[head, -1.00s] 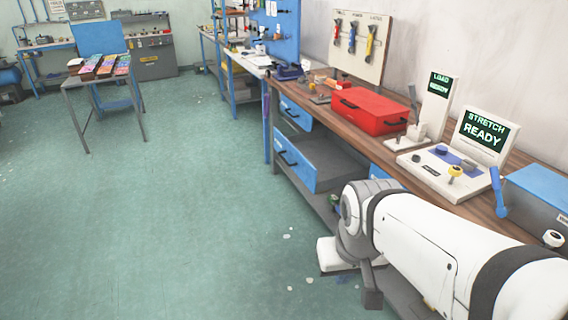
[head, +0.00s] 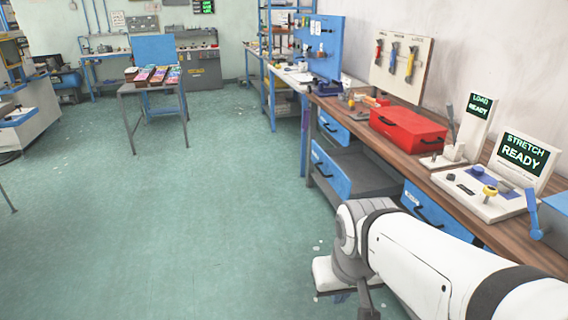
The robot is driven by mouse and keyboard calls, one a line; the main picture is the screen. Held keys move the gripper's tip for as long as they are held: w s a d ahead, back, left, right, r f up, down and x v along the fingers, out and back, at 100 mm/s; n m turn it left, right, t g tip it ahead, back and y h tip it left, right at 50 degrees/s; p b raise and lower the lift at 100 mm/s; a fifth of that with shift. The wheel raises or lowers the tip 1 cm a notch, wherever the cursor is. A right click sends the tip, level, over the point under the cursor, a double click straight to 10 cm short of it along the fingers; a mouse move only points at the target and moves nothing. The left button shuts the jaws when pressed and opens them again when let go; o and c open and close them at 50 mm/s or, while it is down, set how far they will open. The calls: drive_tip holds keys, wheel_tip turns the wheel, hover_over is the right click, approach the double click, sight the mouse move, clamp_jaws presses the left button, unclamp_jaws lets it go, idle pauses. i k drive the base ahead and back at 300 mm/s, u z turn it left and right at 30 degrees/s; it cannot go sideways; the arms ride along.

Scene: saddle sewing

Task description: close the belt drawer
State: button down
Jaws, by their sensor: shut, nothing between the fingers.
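Several blue drawers sit under the wooden workbench on the right in the head view. The lower left drawer (head: 329,173) stands pulled out, with its grey inside showing behind its blue front and dark handle. Another blue drawer (head: 333,129) is above it, seen at an angle. A third blue drawer (head: 436,213) with a dark handle is farther right, partly behind my arm. Labels are too small to read, so I cannot tell which is the belt drawer. My white arm crosses the lower right. My gripper's fingers do not show.
The workbench (head: 466,187) carries a red toolbox (head: 408,131), a LOAD READY panel (head: 481,117) and a STRETCH READY console (head: 523,155). A small table (head: 148,87) with coloured items stands at the back left.

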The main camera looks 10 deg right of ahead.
sight(356, 172)
drive_tip(key=u, duration=0.5)
drive_tip(key=i, duration=1.75)
drive_tip(key=z, duration=0.35)
